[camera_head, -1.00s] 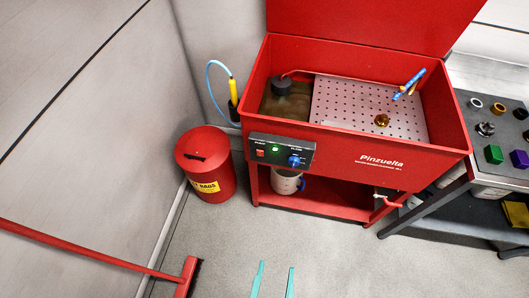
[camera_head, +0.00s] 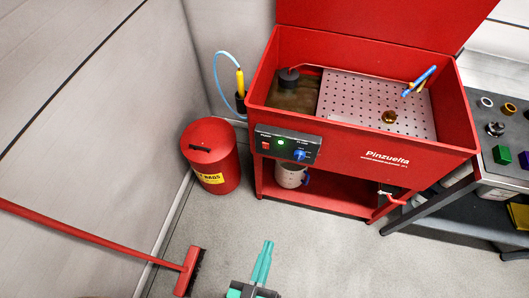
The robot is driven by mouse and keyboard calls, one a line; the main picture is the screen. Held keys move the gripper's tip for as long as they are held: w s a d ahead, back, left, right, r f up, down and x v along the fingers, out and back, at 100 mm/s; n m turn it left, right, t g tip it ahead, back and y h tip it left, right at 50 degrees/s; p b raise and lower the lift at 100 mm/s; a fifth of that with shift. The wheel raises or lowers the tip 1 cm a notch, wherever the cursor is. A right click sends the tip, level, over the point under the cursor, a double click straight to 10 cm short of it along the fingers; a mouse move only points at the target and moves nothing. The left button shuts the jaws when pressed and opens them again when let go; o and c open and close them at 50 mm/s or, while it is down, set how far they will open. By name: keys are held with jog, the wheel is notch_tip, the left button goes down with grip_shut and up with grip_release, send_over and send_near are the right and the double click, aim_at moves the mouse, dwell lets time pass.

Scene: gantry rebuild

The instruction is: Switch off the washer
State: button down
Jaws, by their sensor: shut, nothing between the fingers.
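The red parts washer (camera_head: 352,151) stands in the upper middle with its lid raised. Its dark control panel (camera_head: 287,147) is on the front left. The panel carries a small red switch (camera_head: 265,146), a lit green light (camera_head: 281,142) and a blue knob (camera_head: 299,154). My gripper (camera_head: 265,245) has teal fingers, held together and empty. It is at the bottom middle, below and in front of the panel, apart from it.
A red rag bin (camera_head: 211,160) stands left of the washer. A grey bench (camera_head: 484,150) with coloured parts is at right. Floor in front is clear.

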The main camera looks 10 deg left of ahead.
jog(key=w+a+f+n+t, duration=0.1)
jog(key=w+a+f+n, duration=0.2)
jog(key=w+n, duration=0.4)
jog(key=w+a+f+n+t, duration=0.2)
jog(key=w+a+n, duration=0.4)
jog(key=w, duration=0.6)
jog(key=shift+w+a+f+n+y, duration=0.2)
jog(key=shift+f+n+y, duration=0.2)
jog(key=shift+f+n, duration=0.25)
jog(key=shift+r, duration=0.1)
send_near(266, 145)
jog(key=w, duration=0.5)
jog(key=shift+w+r, duration=0.25)
jog(key=shift+w, duration=0.4)
